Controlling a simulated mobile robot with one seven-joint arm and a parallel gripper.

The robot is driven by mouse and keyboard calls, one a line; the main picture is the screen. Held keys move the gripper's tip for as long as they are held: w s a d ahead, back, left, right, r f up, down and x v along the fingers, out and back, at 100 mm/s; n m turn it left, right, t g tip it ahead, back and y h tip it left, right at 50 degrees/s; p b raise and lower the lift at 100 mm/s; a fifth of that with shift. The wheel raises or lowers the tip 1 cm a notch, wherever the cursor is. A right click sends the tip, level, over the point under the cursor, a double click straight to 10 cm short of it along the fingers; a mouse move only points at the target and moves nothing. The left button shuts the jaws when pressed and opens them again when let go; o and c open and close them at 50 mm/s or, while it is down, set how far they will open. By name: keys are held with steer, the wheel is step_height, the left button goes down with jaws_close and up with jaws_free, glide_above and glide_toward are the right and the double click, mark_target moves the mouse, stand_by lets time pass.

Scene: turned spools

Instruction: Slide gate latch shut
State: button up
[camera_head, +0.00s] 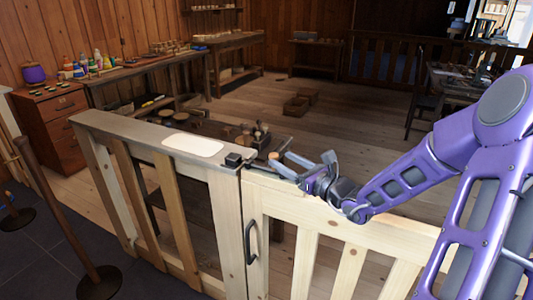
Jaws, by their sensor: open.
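The pale wooden gate (300,234) stands at the front right, with a black pull handle (251,242) on its near face. It is alongside the fixed fence panel (181,222). A small dark latch block (233,159) sits on the fence's top rail beside the join. My gripper (279,160) is open over the gate's top rail, right of that block, its fingers pointing left. A small brown end shows between or behind the fingertips; I cannot tell whether it is the latch's knob. The latch's bolt is too small and partly hidden to tell its position.
A white card (192,145) lies on the fence's top rail. A post stand (98,283) is at front left.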

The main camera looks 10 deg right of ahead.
steer(key=x, duration=0.8)
steer(key=shift+d+b, duration=0.1)
steer(key=shift+b, duration=0.3)
steer(key=shift+c, duration=0.3)
jaws_close()
stand_by(0.6)
